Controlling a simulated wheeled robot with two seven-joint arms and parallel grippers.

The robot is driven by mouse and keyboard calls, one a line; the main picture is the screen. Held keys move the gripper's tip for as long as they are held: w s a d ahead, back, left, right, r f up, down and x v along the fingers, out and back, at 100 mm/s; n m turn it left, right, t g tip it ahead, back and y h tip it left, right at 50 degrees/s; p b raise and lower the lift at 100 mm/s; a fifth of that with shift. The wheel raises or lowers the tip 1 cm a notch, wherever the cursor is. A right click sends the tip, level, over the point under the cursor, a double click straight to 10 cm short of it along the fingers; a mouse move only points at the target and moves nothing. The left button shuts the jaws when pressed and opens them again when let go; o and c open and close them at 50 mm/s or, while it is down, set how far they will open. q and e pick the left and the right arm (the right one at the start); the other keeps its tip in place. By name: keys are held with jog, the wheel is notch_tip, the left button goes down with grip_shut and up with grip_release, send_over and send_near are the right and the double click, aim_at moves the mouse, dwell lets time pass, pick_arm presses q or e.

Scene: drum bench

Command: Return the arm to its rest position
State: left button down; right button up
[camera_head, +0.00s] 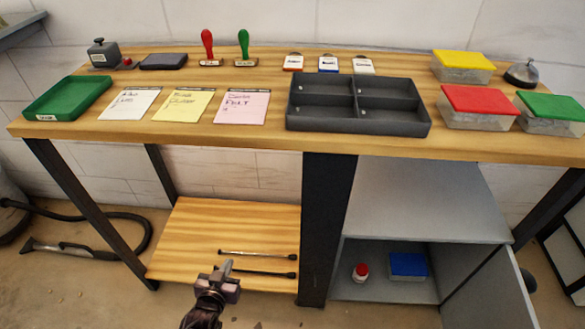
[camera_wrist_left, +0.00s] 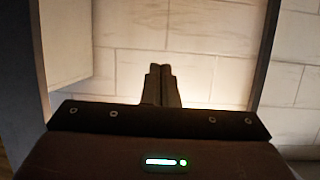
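My left gripper (camera_head: 228,268) shows at the bottom of the head view, in front of the bench's low wooden shelf. In the left wrist view its two fingers (camera_wrist_left: 160,72) are together with nothing between them, and pale wall tiles lie beyond. The left arm comes up from the bottom edge of the head view; most of it is out of the picture. My right gripper and right arm do not show in either view.
The wooden bench top (camera_head: 260,140) stands above and beyond the gripper. Two dark rods (camera_head: 258,253) lie on the low shelf (camera_head: 200,235). A dark bench leg (camera_head: 325,230) and an open grey cabinet (camera_head: 420,205) are to the right. A black hose (camera_head: 140,222) lies at left.

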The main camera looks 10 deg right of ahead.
pick_arm(q)
jog(key=s+a+f+g+y+p, duration=0.1)
jog(key=s+a+f+g+p, duration=0.3)
jog(key=s, duration=0.9)
jog(key=s+a+f+g+y+p, duration=0.1)
jog(key=s+a+f+g+p, duration=0.3)
jog(key=s, duration=1)
jog(key=s+a+f+n+g+y+p, duration=0.1)
jog(key=s+a+f+g+p, duration=0.3)
jog(key=s, duration=1)
jog(key=shift+f+y+p, duration=0.4)
jog(key=shift+f+p, duration=0.1)
jog(key=shift+p, duration=0.2)
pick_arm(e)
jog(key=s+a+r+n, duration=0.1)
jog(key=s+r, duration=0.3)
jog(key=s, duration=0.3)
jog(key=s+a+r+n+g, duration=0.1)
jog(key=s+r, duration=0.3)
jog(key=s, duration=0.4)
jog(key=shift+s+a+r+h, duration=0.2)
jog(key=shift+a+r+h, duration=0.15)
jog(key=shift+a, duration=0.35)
pick_arm(q)
jog(key=shift+d, duration=0.1)
